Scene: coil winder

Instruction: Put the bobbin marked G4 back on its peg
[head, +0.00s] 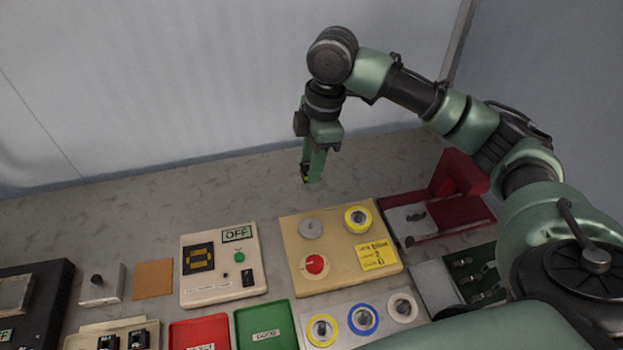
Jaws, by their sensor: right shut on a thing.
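My right gripper (308,178) hangs fingers down above the grey table, behind the tan winder panel. It is shut on a small yellow-edged thing (304,174), mostly hidden by the fingers; I cannot tell whether it is a bobbin. A pale bobbin board (342,338) at the front holds a yellow-rimmed bobbin (322,329), a blue-rimmed bobbin (363,318) and a white bobbin (402,306). Another yellow-rimmed bobbin (357,219) sits on the tan winder panel (340,276). No G4 mark is readable and no bare peg is clear. My left gripper is out of view.
The tan panel has a grey disc (311,229), a red knob (314,265) and a yellow note (376,257). Left of it are an OFF display box (220,288), a red tray (199,333) and a green tray (265,325). A dark red fixture (452,222) stands right. The back table is clear.

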